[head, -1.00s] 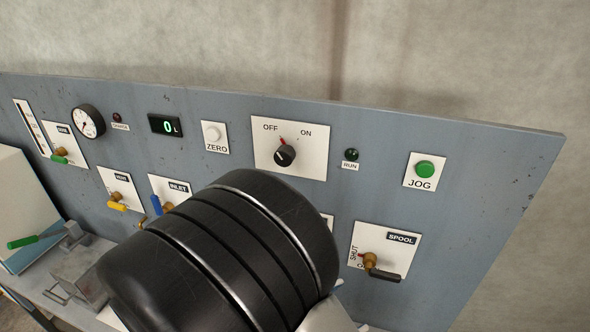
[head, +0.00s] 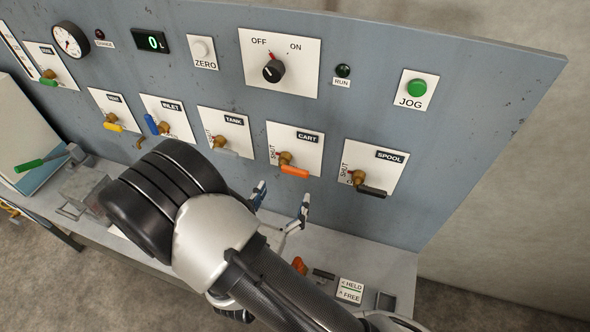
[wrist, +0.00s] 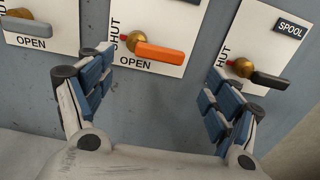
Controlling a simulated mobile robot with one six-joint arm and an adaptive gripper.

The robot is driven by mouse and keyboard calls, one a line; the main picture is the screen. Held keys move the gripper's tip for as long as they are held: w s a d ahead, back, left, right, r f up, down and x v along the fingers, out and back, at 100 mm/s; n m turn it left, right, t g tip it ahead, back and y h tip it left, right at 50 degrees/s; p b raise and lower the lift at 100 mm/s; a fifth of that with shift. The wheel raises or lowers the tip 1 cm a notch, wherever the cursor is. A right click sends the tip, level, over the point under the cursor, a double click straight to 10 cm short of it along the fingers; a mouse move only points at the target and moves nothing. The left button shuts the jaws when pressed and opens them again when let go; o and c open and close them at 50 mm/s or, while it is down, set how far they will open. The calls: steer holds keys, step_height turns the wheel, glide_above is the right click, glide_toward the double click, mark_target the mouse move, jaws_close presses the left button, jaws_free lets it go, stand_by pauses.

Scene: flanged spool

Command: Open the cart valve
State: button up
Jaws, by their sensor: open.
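The cart valve is on a white plate labelled CART (head: 307,137) on the grey panel. It has a brass body (head: 285,158) and an orange handle (head: 294,171). In the wrist view the orange handle (wrist: 160,52) points right, just above the word OPEN, with SHUT written upright at the left. My gripper (head: 282,200) is open and empty, a little below and in front of the cart valve. In the wrist view the fingers (wrist: 158,85) stand apart, either side of the handle's lower area, and do not appear to touch it.
The spool valve (head: 370,190) with a black handle is close on the right. The tank valve (head: 225,152) with a grey handle is on the left. The shelf (head: 370,260) below holds a HELD/FREE label (head: 350,291) and small parts.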

mark_target(294, 173)
steer(key=x, duration=0.9)
steer(key=shift+c, duration=0.3)
steer(key=shift+r, duration=0.1)
steer(key=c, duration=1.4)
steer(key=shift+c, duration=0.2)
